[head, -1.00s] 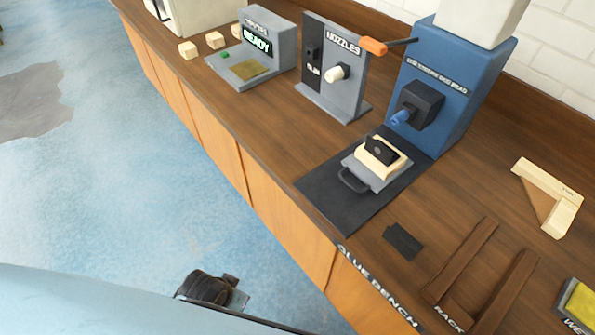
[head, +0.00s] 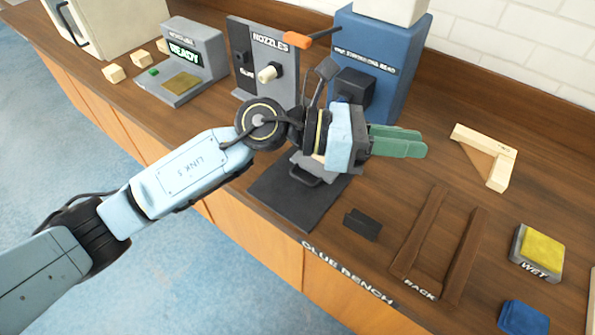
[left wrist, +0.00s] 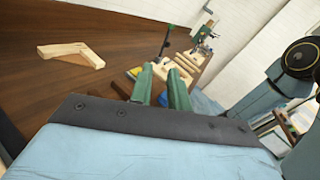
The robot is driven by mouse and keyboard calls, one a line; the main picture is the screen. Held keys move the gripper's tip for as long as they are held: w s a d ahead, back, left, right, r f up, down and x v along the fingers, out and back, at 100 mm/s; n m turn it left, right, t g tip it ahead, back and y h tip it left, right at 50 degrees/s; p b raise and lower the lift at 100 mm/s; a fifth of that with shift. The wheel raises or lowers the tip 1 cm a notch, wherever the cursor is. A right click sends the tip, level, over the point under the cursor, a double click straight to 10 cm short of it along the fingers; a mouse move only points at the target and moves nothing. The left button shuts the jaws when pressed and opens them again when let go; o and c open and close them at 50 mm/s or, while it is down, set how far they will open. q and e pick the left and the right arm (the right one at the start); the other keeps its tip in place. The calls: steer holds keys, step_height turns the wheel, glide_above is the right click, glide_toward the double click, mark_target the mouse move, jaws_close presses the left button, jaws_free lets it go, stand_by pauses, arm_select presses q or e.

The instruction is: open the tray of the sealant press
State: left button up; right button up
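The sealant press (head: 375,60) is the blue machine with an orange lever at the back of the bench; its nozzle area is partly hidden by my left arm. Its grey tray (head: 316,168) sits in front of it over a dark mat (head: 283,200), with a dark loop handle (head: 304,180) facing the bench's front edge. My left gripper and wrist hide most of the tray and whatever lies on it. My left gripper (head: 414,143) has green fingers pointing right, above the bench and beyond the tray handle. In the left wrist view its fingers (left wrist: 161,75) stand apart with nothing between them. My right gripper is out of view.
A nozzle stand (head: 265,60) and a READY unit (head: 184,60) stand left of the press. A small black block (head: 362,223), a wooden rack (head: 420,232), a wooden corner frame (head: 487,157), a yellow-topped WET pad (head: 538,248) and a blue block (head: 524,318) lie to the right.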

arm_select(q)
step_height(320, 180, down, 4)
steer(key=a+m+g+y, duration=0.1)
steer(key=m+y, duration=0.3)
steer(key=m+t+y, duration=0.5)
steer(key=y, duration=0.7)
glide_toward(299, 177)
steer(key=x, duration=0.7)
steer(key=shift+f+p, duration=0.3)
steer(key=shift+c, duration=0.4)
jaws_close()
